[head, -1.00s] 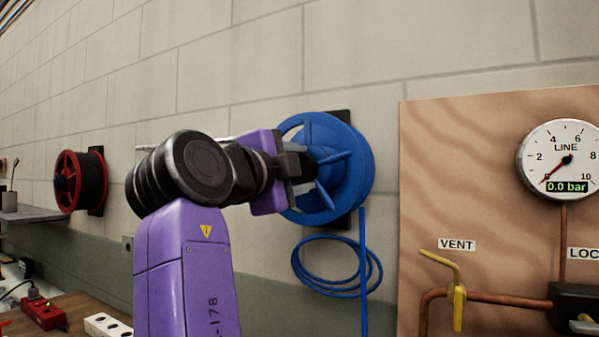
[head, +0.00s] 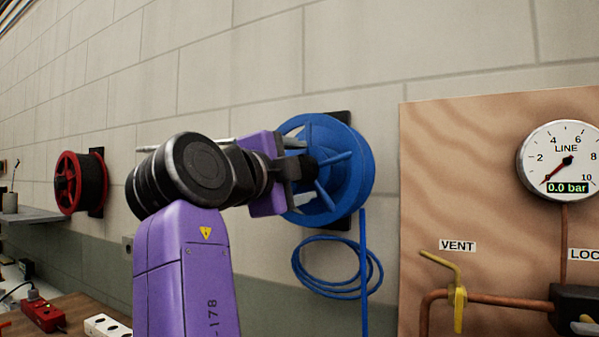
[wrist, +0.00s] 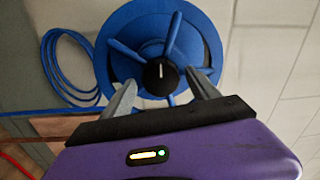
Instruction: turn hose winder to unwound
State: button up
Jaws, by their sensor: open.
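The hose winder (head: 352,178) is a blue reel on the wall with spokes and a black centre knob, which bears a white mark in the wrist view (wrist: 162,77). Blue hose (head: 335,290) hangs in loops below the reel, with one length running straight down. My gripper (head: 297,168) is at the front of the reel, close to its centre. In the wrist view my gripper (wrist: 163,86) is open, with one finger on each side of the knob's lower part. I cannot tell whether the fingers touch the knob or spokes.
A board (head: 450,140) with a LINE gauge (head: 562,160) reading 0.0 bar, copper pipes and a yellow VENT valve (head: 458,300) is right of the reel. A red reel (head: 80,183) is on the wall at the left. A bench with power strips is at lower left.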

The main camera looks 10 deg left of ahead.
jog(key=v, duration=0.7)
jog(key=shift+s+a+b, duration=0.15)
jog(key=shift+s+b, duration=0.25)
jog(key=shift+b, duration=0.05)
jog(key=shift+s, duration=0.1)
